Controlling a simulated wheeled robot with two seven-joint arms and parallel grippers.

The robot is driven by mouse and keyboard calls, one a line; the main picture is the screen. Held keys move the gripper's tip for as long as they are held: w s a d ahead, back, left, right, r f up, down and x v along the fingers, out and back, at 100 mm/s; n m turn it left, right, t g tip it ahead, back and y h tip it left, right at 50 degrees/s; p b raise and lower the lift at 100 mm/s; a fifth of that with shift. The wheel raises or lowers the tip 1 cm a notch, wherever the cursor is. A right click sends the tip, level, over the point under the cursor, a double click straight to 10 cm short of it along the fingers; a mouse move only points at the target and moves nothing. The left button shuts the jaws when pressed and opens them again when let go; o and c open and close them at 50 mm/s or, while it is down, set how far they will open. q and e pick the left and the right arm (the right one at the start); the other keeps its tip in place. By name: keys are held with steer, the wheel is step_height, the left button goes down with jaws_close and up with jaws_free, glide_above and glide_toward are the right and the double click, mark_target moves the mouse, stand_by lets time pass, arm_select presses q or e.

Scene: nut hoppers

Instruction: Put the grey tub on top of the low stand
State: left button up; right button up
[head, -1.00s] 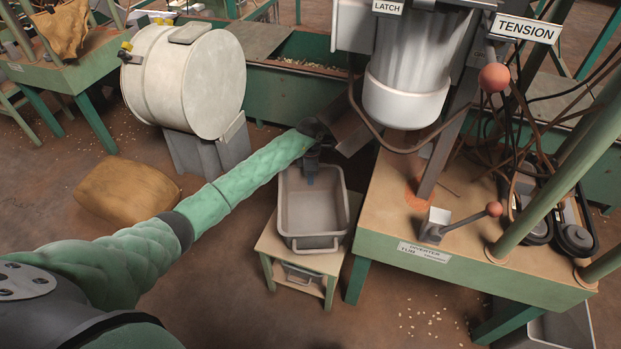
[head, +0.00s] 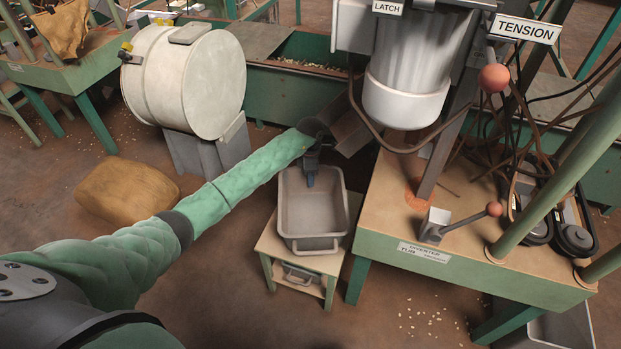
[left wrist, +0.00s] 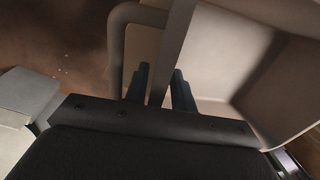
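The grey tub (head: 328,240) is upright on the wooden top of the low stand (head: 272,238), which has green legs. Bare stand top shows at the tub's left and front. My left gripper (head: 311,178) is at the tub's far rim, pointing down. In the left wrist view the two blue fingers of my left gripper (left wrist: 161,90) lie either side of the tub's rim (left wrist: 176,48). A gap shows beside one finger, so it looks open around the rim. The tub's inside looks empty. My right gripper is out of view.
A green bench (head: 380,228) with the machine and levers stands close at the tub's right. A pale drum (head: 185,85) and a brown sack (head: 127,190) are at the left. A green hopper trough (head: 275,98) lies behind. Floor in front of the stand is clear.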

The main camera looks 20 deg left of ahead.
arm_select(q)
step_height(320, 180, up, 11)
steer(key=w, duration=0.1)
steer(key=shift+a, duration=0.2)
stand_by(0.5)
